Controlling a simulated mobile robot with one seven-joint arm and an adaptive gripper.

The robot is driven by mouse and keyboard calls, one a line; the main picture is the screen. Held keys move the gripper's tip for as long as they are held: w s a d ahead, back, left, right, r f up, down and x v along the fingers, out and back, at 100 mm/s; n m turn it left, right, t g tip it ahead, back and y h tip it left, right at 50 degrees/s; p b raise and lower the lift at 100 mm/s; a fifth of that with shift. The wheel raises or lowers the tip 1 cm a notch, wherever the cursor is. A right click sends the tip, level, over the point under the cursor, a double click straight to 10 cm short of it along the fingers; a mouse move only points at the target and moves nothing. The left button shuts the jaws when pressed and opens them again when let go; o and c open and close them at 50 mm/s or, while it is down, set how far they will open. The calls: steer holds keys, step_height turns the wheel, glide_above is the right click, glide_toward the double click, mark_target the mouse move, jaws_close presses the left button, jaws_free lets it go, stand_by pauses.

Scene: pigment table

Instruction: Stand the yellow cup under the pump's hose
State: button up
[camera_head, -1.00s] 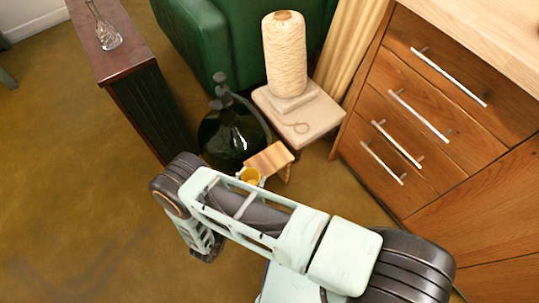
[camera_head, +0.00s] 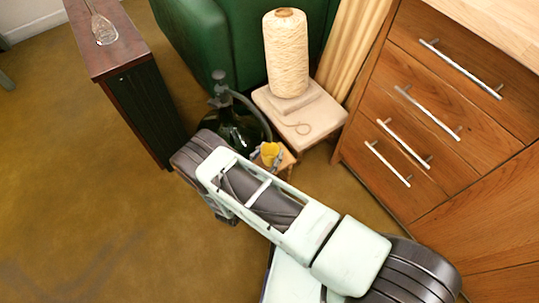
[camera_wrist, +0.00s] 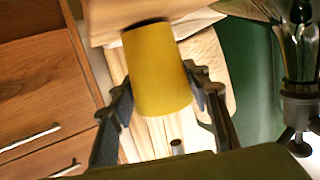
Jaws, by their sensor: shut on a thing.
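The yellow cup (camera_head: 269,151) is held between the two fingers of my gripper (camera_head: 268,156). In the wrist view the cup (camera_wrist: 160,70) fills the middle, with a finger of my gripper (camera_wrist: 157,86) on each side. The pump (camera_head: 219,88) tops a dark green glass bottle (camera_head: 238,128) on the floor, partly hidden by my arm. Its grey hose (camera_head: 256,108) arches right and down, ending close to the cup. I cannot tell whether the hose end is directly over the cup. A small wooden stand (camera_head: 287,162) shows beside and below the cup; contact is unclear.
A low table (camera_head: 297,128) with a cone of cream yarn (camera_head: 285,55) stands just behind. A wooden drawer cabinet (camera_head: 420,110) is at the right, a green armchair (camera_head: 190,45) behind. A dark narrow cabinet (camera_head: 120,60) bears a glass vessel (camera_head: 103,30). Floor at left is clear.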

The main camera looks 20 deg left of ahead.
steer(key=shift+f, duration=0.15)
steer(key=o, duration=1.1)
steer(key=p+v, duration=0.3)
steer(key=v, duration=0.9)
